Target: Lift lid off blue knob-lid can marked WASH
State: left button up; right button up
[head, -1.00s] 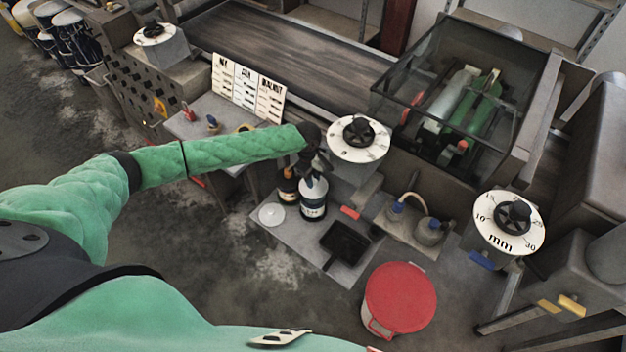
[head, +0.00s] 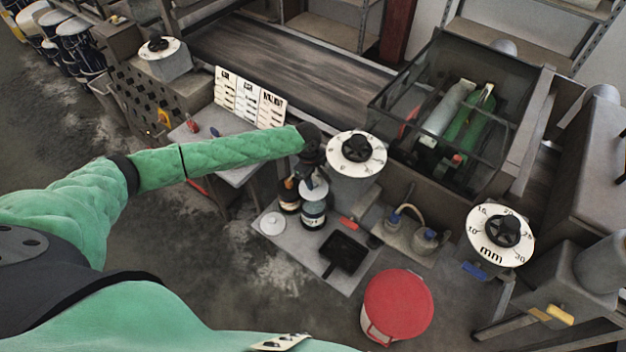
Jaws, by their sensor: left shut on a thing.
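The blue can (head: 313,221) stands upright on the grey slab below my left gripper; its label is too small to read. My left gripper (head: 312,172) reaches down above the can and is shut on the white lid (head: 314,191); the fingers and knob are dark and hard to tell apart. The lid looks raised a little above the can, and the can's dark top shows under it. My right gripper does not show.
A second dark can (head: 289,199) stands close left. Another white round lid (head: 272,224) lies on the slab (head: 343,283). A black pan (head: 343,253) and a dial post (head: 355,185) are to the right. A red-topped bucket (head: 398,303) stands in front.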

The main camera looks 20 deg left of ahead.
pick_arm(q)
jog(key=shift+r, duration=0.1)
jog(key=shift+r+p, duration=0.8)
jog(key=shift+r, duration=0.15)
jog(key=shift+r+p, duration=0.9)
jog(key=shift+r, duration=0.55)
